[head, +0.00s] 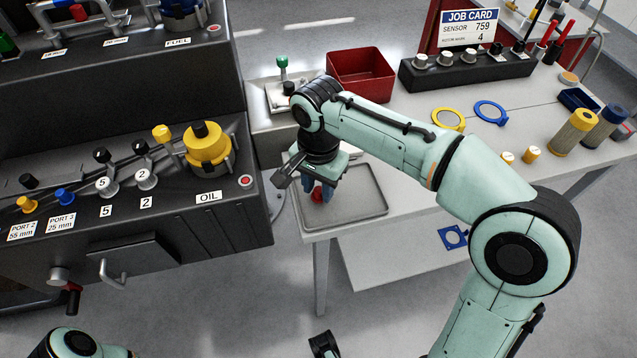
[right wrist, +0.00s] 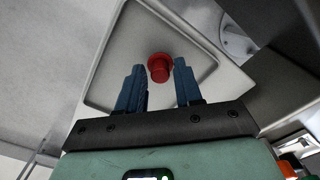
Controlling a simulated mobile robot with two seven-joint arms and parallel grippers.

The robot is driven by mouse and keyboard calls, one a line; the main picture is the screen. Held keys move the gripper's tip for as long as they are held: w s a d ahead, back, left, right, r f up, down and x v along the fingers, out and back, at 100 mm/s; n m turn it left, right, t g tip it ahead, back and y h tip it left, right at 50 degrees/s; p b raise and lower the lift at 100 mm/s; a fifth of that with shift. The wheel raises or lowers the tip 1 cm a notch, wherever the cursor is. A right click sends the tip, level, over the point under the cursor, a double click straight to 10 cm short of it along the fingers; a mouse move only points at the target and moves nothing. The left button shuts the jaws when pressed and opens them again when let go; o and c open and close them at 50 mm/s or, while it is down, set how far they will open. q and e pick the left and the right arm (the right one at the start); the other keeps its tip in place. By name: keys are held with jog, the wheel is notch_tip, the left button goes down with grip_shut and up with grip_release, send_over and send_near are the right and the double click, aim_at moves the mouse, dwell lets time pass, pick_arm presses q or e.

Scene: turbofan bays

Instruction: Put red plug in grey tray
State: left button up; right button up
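The grey tray (head: 372,208) lies at the near left corner of the light bench, and its flat floor also shows in the right wrist view (right wrist: 112,78). The red plug (right wrist: 160,68) is over the tray floor, just off the fingertips; in the head view it shows as a small red spot (head: 317,197) below the fingers. Whether it rests on the floor is hard to tell. My right gripper (right wrist: 159,72) points down over the tray, its blue fingers apart with a gap on each side of the plug.
A red bin (head: 361,72) stands behind the tray. A black rack with knobs (head: 465,72), a yellow ring (head: 448,120) and a blue ring (head: 490,112) lie farther right. The dark engine panel marked OIL (head: 222,218) stands close on the left.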

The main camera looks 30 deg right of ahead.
aim_at(318, 190)
jog(key=shift+o, duration=0.2)
jog(key=shift+r, duration=0.1)
notch_tip(318, 190, up, 12)
jog(key=p, duration=0.3)
jog(key=shift+p, duration=0.3)
dwell(0.3)
